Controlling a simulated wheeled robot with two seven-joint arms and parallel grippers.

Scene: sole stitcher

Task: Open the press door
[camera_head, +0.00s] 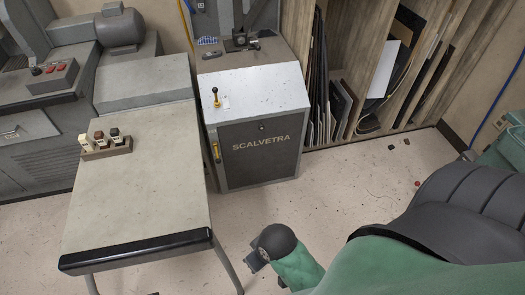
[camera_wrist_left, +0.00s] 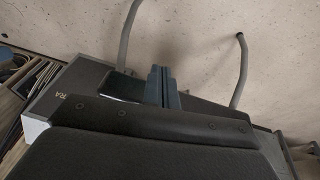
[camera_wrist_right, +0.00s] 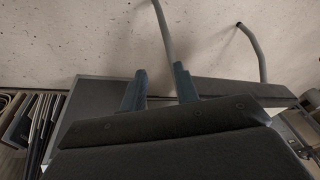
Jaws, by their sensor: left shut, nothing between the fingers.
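The press cabinet (camera_head: 258,93) stands at the back middle of the head view. Its dark front door (camera_head: 262,165), lettered SCALVETRA, looks closed. A yellow upright handle (camera_head: 215,152) is at the door's left edge. In the left wrist view, part of the lettered door (camera_wrist_left: 75,90) shows at the left, beyond the gripper. My left gripper (camera_wrist_left: 163,85) is shut and empty; it is outside the head view. My right gripper (camera_wrist_right: 158,88) has its fingers apart with nothing between them. In the head view, my right arm's end (camera_head: 262,255) is over the floor in front of the cabinet, apart from the door.
Wooden racks (camera_head: 345,60) with sheets stand at the right. The floor (camera_head: 330,190) before the cabinet is clear; small scraps lie at the right.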

